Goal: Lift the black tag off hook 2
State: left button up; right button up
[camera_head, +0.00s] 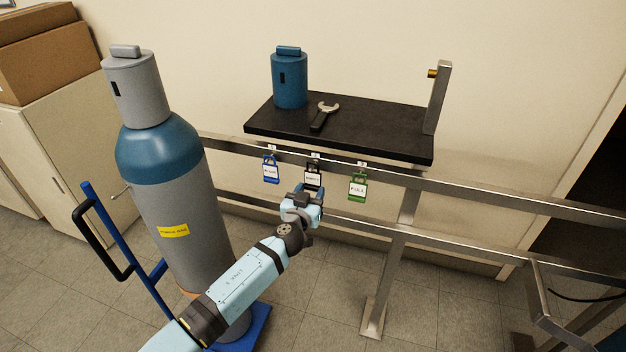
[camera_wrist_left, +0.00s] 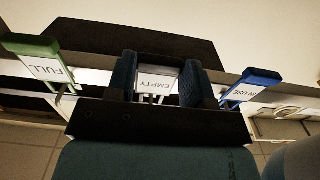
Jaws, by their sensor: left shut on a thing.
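The black tag (camera_head: 313,180) hangs at the middle hook (camera_head: 316,157) on the metal rail, between the blue and green tags. Its white label reads EMPTY in the left wrist view (camera_wrist_left: 157,82). My left gripper (camera_head: 310,191) reaches up to it from below and in front, and is shut on it. The wrist view shows the two dark fingers on either side of the label. The tag's grip point and its contact with the hook are partly hidden. My right gripper is in neither view.
The blue tag (camera_head: 271,170) and green FULL tag (camera_head: 357,186) hang close on either side. A black shelf (camera_head: 375,130) above holds a blue cap (camera_head: 289,80) and a wrench (camera_head: 322,114). A tall gas cylinder (camera_head: 180,220) stands on a blue cart to the left.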

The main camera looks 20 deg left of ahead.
pick_arm(q)
jog(key=shift+r, duration=0.3)
jog(key=s, duration=0.8)
jog(key=shift+a, duration=0.15)
dwell(0.8)
jog(key=shift+r, duration=0.1)
